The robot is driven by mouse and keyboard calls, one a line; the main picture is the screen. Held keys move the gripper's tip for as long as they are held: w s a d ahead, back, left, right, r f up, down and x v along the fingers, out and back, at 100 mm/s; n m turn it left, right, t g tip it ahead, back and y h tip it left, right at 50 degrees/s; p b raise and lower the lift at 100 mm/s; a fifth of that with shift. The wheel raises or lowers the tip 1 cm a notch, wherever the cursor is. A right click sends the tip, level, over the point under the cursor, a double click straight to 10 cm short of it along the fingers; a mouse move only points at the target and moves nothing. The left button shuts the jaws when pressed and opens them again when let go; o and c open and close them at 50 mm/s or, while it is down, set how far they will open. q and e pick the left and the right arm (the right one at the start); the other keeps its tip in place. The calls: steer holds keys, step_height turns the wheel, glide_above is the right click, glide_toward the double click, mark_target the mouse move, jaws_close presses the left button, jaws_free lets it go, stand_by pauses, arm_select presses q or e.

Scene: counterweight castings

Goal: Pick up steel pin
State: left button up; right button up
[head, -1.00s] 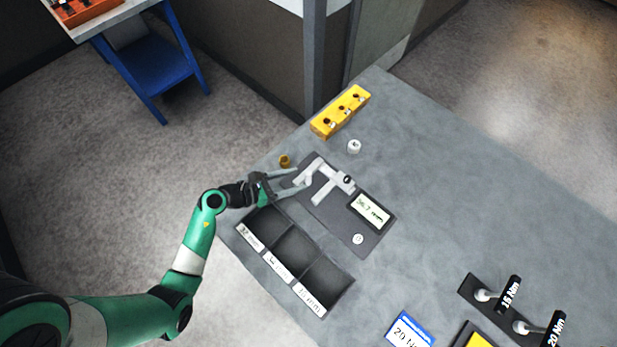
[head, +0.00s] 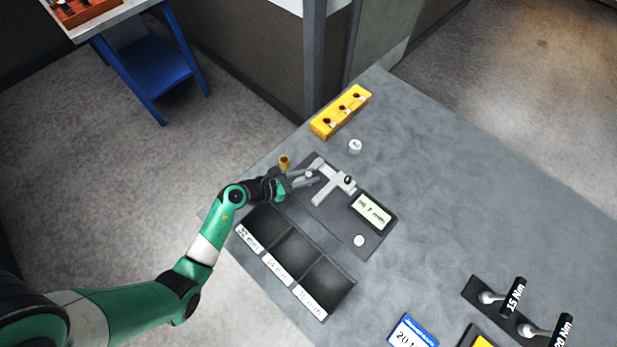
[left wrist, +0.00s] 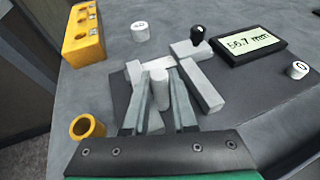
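The steel pin (left wrist: 161,88) is a pale grey cylinder between the two fingers of my left gripper (left wrist: 159,82) in the left wrist view. In the head view my left gripper (head: 313,176) is at the left side of the caliper gauge (head: 335,181), and the pin's pale end (head: 308,174) shows between the fingertips. The pin is beside the gauge's light jaws; whether it touches them or the plate is hidden. My right gripper is not in view.
A gauge display (head: 371,211) reads 56.7 mm. A brass bushing (head: 285,161) stands close to my left gripper. A labelled three-compartment tray (head: 297,261) lies in front. A yellow block with holes (head: 341,112) and a white round piece (head: 355,146) are behind.

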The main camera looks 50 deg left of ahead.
arm_select(q)
jaws_close()
